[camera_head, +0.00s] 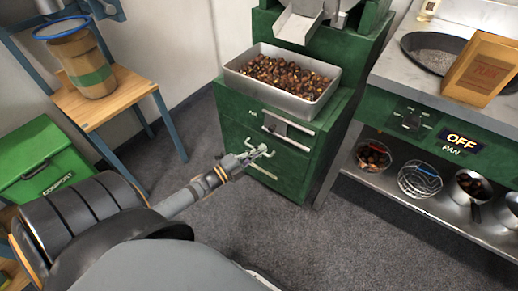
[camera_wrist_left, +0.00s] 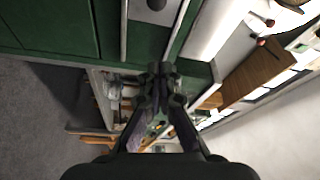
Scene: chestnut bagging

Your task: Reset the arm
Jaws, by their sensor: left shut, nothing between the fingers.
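My left gripper (camera_head: 262,153) is in front of the green cabinet, near its lower drawer front. Nothing shows between its fingers. In the left wrist view the fingers (camera_wrist_left: 160,72) come together at their tips, and they are shut and empty. The metal tray (camera_head: 330,108) of chestnuts (camera_head: 285,75) sits on top of the green cabinet (camera_head: 240,140), above and beyond my left gripper. I cannot tell whether the gripper touches the cabinet front. My right gripper is not in view.
On the left, a wooden stand (camera_head: 130,92) holds a bucket with a green band (camera_head: 92,75), and a green compost bin (camera_head: 38,160) is below. Grey floor is clear between.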

